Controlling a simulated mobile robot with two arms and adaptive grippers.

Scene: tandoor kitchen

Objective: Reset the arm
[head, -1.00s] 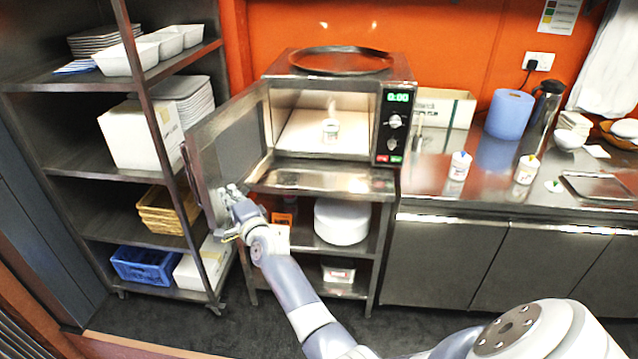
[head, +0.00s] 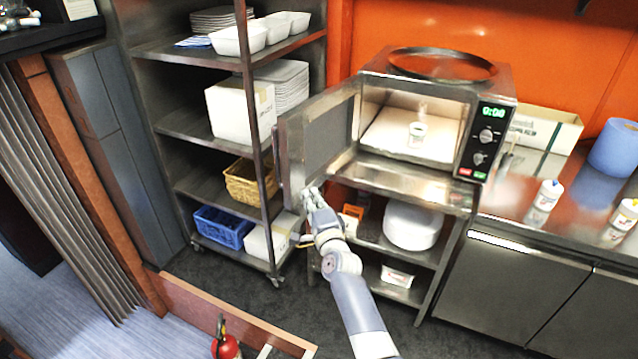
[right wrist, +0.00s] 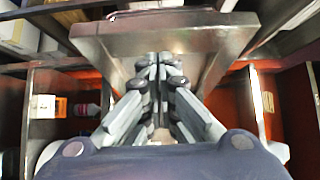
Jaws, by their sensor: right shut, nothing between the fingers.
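My right gripper (head: 313,198) is at the lower part of the open microwave door (head: 320,133) in the head view. In the right wrist view the gripper (right wrist: 160,62) is shut with nothing between its fingers, and the underside of the door (right wrist: 150,38) is just beyond the fingertips. I cannot tell whether they touch. The microwave (head: 505,97) has its door swung out to the left, and a small white cup-like container (head: 417,133) stands inside. My left gripper is not in view.
A steel shelf rack (head: 180,120) with trays, boxes, a basket and a blue crate (head: 222,228) stands to the left. A counter (head: 510,200) with bottles is to the right. A red fire extinguisher (head: 226,347) is at the bottom. Dark floor lies open in front.

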